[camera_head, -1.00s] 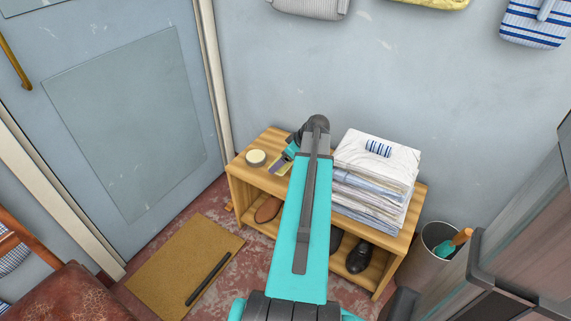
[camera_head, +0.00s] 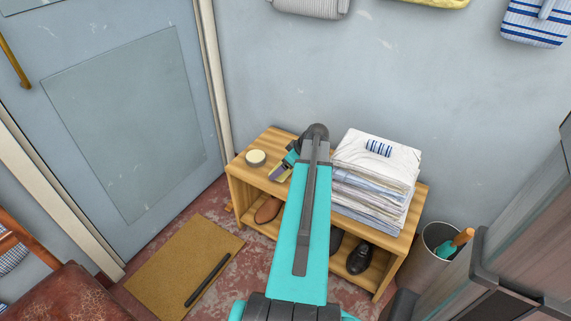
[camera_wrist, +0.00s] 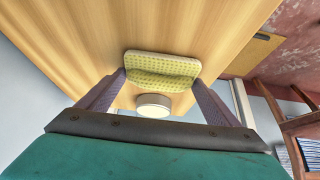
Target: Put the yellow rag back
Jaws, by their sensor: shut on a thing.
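The yellow rag (camera_wrist: 162,70) is a small, pale yellow, folded cloth with a dotted pattern, held between my two fingers in the wrist view. In the head view, a small yellowish edge of the rag (camera_head: 279,174) shows at the end of my gripper (camera_head: 284,167). My gripper also shows in the wrist view (camera_wrist: 160,80), shut on the rag. The rag is over the left part of the wooden bench top (camera_head: 262,176), close to a round tin (camera_head: 256,158). I cannot tell whether the rag touches the wood.
A stack of folded shirts (camera_head: 375,175) stands on the bench's right part. Shoes (camera_head: 360,258) sit on its lower shelf. A grey bin (camera_head: 432,262) stands at the right. Cloth items hang on the wall above, one yellow (camera_head: 430,3). A mat (camera_head: 185,270) lies by the door.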

